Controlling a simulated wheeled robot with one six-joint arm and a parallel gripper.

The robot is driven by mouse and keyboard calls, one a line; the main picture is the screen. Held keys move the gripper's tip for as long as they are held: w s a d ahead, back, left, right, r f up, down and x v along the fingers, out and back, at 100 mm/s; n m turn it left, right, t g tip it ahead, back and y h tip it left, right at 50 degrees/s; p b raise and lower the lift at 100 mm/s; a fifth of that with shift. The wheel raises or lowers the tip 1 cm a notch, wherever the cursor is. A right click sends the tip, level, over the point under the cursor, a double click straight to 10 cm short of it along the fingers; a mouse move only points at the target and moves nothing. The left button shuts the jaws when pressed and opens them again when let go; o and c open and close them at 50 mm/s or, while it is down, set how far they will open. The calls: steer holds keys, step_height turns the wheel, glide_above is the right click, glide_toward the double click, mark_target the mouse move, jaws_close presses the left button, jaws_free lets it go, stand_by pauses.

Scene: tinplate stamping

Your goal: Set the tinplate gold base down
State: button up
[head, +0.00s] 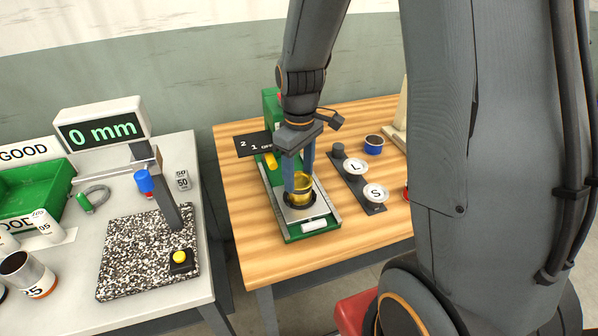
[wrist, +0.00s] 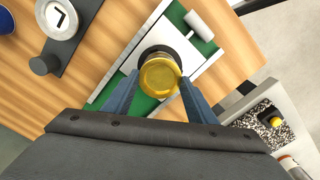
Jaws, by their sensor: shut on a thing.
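The tinplate gold base (head: 301,181) is a small round gold piece over the dark round seat of the green stamping press (head: 311,233). My gripper (head: 299,185) points down with its blue fingers on either side of the base. In the wrist view the gold base (wrist: 159,76) sits between the fingertips of my gripper (wrist: 157,84), and the jaws are shut on it. The dark ring of the seat (wrist: 158,52) shows just beyond the base. I cannot tell whether the base touches the seat.
A dark rack with discs marked L (head: 355,167) and S (head: 375,193) stands right of the press. A blue-banded tin (head: 374,145) is behind it.

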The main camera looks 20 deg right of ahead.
mark_target(300, 180)
steer(key=shift+f, duration=0.4)
steer(key=o, duration=1)
step_height(300, 180, up, 13)
steer(key=b, duration=0.3)
steer(key=s+f+m+t, duration=0.1)
steer(key=s+f+m, duration=0.5)
steer(key=s+f, duration=0.3)
steer(key=shift+s+f+m+t, duration=0.25)
steer(key=shift+f+m+t, duration=0.05)
steer(key=shift+m, duration=0.1)
